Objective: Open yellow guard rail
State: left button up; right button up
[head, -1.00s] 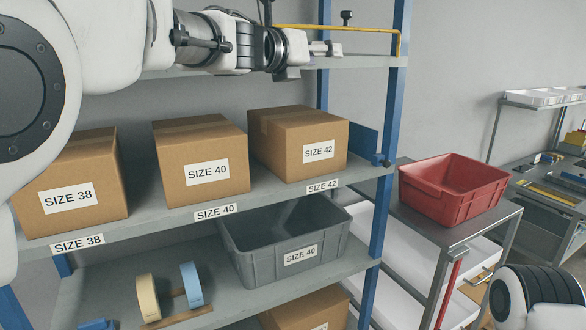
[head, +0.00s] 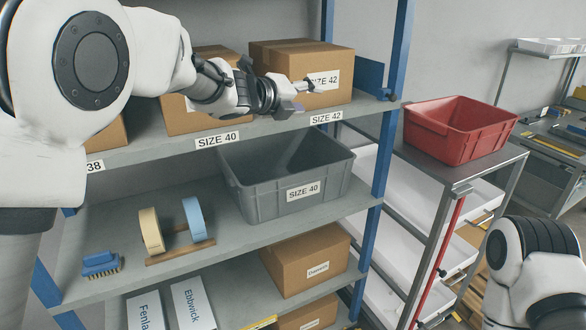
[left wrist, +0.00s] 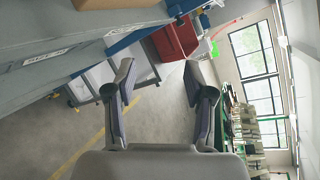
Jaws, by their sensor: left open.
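The yellow guard rail is not identifiable in either view now. A small yellow strip (head: 262,322) shows at the bottom edge of the head view, too cut off to tell what it is. My left gripper (head: 298,96) is open, in front of the SIZE 42 cardboard box (head: 280,62), above the edge of the box shelf. In the left wrist view its two fingers (left wrist: 159,68) are spread apart with nothing between them. My right gripper is out of view; only part of my right arm shows at lower right.
A grey SIZE 40 bin (head: 258,205) stands on the shelf below. A blue shelf post (head: 392,120) rises to the right of the left gripper. A red bin (head: 455,130) sits on a cart (head: 480,170) beyond it. Tape rolls and a brush lie at lower left.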

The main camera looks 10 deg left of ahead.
pick_arm(q)
notch_tip(320, 180, down, 16)
jog(key=a+n+g+y+b, duration=0.1)
jog(key=a+n+b, duration=0.1)
jog(key=n, duration=0.3)
jog(key=shift+s+a+r+b, duration=0.15)
jog(key=shift+s+b, duration=0.15)
jog(key=shift+b, duration=0.3)
